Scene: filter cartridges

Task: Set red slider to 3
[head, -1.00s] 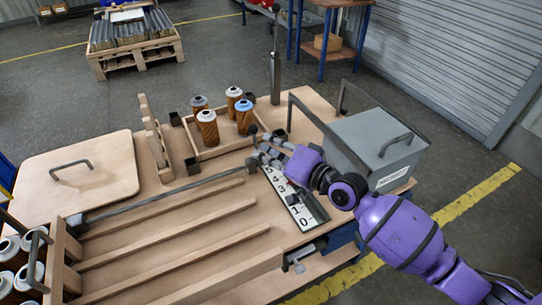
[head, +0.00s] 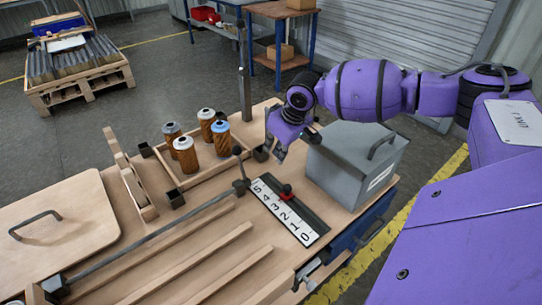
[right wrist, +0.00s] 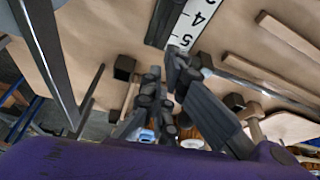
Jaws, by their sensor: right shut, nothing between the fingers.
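The red slider (head: 287,192), with a dark knob, sits on a dark rail along the white number scale (head: 294,227), marked 0 to 5. In the head view it stands beside about the 3. My right gripper (head: 279,157) is shut and empty, above the table beyond the rail's 5 end, apart from the slider. In the right wrist view its fingers (right wrist: 164,70) point towards the scale's 5 end (right wrist: 183,40); the slider is not seen there. My left gripper is not in view.
A grey lidded box (head: 350,165) stands close to the right of the rail. A wooden tray (head: 180,182) with several cartridges is behind and left. An upright lever (head: 239,170) stands near the scale's 5 end. Wooden rails fill the front left.

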